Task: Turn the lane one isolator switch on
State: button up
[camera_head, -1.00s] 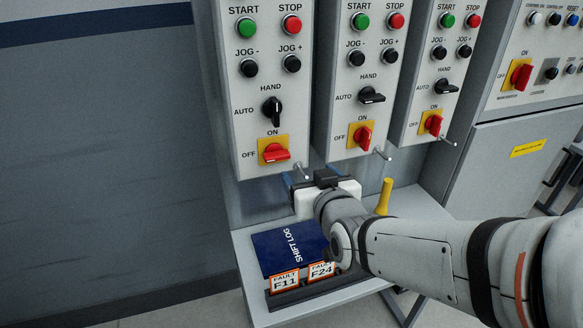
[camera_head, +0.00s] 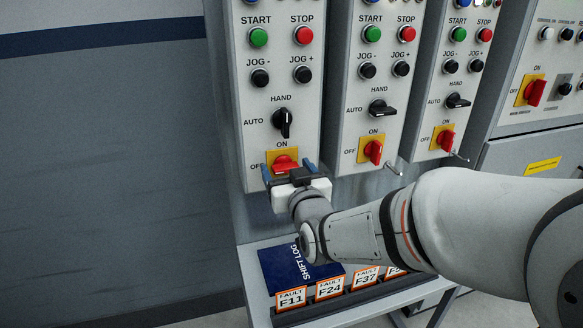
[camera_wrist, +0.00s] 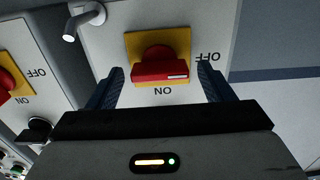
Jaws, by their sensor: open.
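The isolator switch (camera_head: 284,163) on the leftmost panel is a red handle on a yellow plate, with ON above and OFF to the left. It also shows upside down in the wrist view (camera_wrist: 160,68), where its handle lies level and its white mark points to OFF. No lane label is readable. My gripper (camera_head: 290,170) is open in front of this switch. In the wrist view its blue fingers (camera_wrist: 162,84) stand either side of the yellow plate, apart from the handle. The gripper hides the lower part of the switch in the head view.
The black HAND/AUTO selector (camera_head: 283,122) sits just above. Similar panels with red isolators (camera_head: 373,151) stand to the right. A metal peg (camera_wrist: 84,20) sticks out near the switch. Below, a shelf holds a blue shift log (camera_head: 290,265) and fault cards (camera_head: 329,288).

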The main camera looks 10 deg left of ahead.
jog(key=shift+c, duration=0.4)
jog(key=c, duration=0.9)
jog(key=shift+f+b, duration=0.1)
jog(key=shift+b, duration=0.45)
jog(key=m+b, duration=0.9)
jog(key=b, duration=0.2)
jog(key=m+b, duration=0.8)
jog(key=b, duration=0.3)
jog(key=shift+w+d+f+m+b, duration=0.1)
jog(key=shift+d+f+m+b, duration=0.1)
jog(key=shift+m+b, duration=0.2)
jog(key=shift+r, duration=0.1)
